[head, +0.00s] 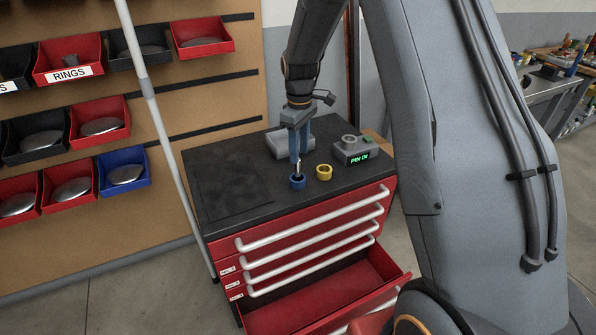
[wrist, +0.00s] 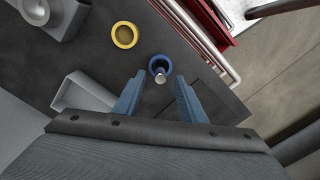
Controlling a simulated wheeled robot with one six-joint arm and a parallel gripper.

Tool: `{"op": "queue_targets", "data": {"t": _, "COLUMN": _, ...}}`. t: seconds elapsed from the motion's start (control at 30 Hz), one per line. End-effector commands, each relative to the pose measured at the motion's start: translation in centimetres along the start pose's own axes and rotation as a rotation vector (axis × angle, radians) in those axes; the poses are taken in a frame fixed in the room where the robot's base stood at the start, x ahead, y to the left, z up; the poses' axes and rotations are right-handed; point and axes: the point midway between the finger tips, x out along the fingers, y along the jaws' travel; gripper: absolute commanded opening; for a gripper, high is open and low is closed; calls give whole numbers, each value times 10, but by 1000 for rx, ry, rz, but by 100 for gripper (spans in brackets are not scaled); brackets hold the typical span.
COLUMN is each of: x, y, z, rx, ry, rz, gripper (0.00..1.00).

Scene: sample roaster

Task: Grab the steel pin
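The steel pin (wrist: 161,80) stands in or just at the blue ring (wrist: 158,66) on the black cabinet top. In the head view the pin (head: 297,167) shows as a thin bright upright above the blue ring (head: 297,183). My gripper (head: 298,160) points down over the ring, its blue fingers on either side of the pin. In the wrist view my gripper (wrist: 159,79) is open, with a gap between each finger and the pin. How deep the pin sits in the ring is hidden.
A yellow ring (head: 323,172) stands close right of the blue one. A grey device (head: 349,146) reading "PIN IN" and a grey block (head: 281,147) are behind. The cabinet top's left side is clear. A red drawer (head: 330,302) is pulled open below.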

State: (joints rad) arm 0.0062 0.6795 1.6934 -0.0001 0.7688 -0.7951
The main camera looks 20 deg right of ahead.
Motion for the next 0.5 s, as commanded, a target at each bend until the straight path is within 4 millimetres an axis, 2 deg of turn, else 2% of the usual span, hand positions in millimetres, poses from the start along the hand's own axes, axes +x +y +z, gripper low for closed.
{"op": "queue_targets", "data": {"t": 0.5, "x": 57, "y": -2, "z": -5, "rx": 2, "ry": -1, "rz": -1, "gripper": 37}}
